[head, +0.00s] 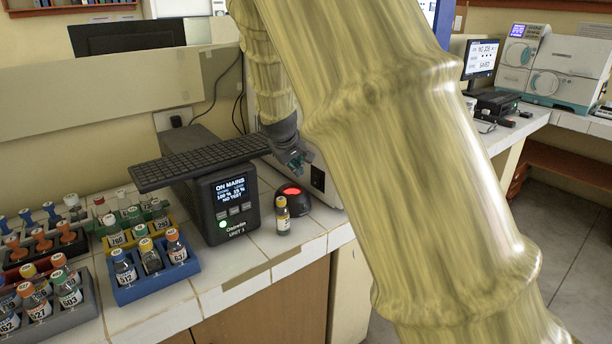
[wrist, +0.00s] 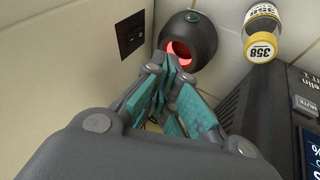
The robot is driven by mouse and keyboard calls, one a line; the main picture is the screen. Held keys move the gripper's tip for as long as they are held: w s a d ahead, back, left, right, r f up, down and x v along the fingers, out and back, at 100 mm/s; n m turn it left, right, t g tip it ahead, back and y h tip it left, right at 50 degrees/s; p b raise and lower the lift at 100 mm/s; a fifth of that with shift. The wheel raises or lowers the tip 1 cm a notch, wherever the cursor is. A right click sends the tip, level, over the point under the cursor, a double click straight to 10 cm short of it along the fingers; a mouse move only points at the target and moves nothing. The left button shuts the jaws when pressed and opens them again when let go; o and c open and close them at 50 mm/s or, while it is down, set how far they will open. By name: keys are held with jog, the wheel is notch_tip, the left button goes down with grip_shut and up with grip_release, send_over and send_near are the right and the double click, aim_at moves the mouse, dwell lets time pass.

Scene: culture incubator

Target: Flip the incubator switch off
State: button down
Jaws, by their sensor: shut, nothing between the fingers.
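The black switch plate (wrist: 130,32) is on a pale wall panel at the upper left of the wrist view. It also shows in the head view (head: 318,179) on the side of a white housing (head: 325,196), which seems to be the incubator; my arm hides most of it. I cannot tell which way the rocker is set. My gripper (head: 298,161) is just left of the switch and above the counter. In the wrist view its teal-padded fingers (wrist: 168,72) are shut and empty, to the right of the switch and apart from it.
A black dome (head: 291,201) glowing red stands below my gripper, beside a yellow-capped vial (head: 282,216). A dark power unit (head: 226,205) reading "ON MAINS" stands to the left, with a keyboard (head: 200,162) over it. Racks of vials (head: 158,283) fill the left counter.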

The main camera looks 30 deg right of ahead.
jog(key=p+x, duration=0.1)
jog(key=x, duration=0.9)
jog(key=d, duration=0.3)
jog(key=shift+w+d+f+p, duration=0.15)
jog(key=shift+d+f+p, duration=0.05)
jog(key=shift+d+p, duration=0.2)
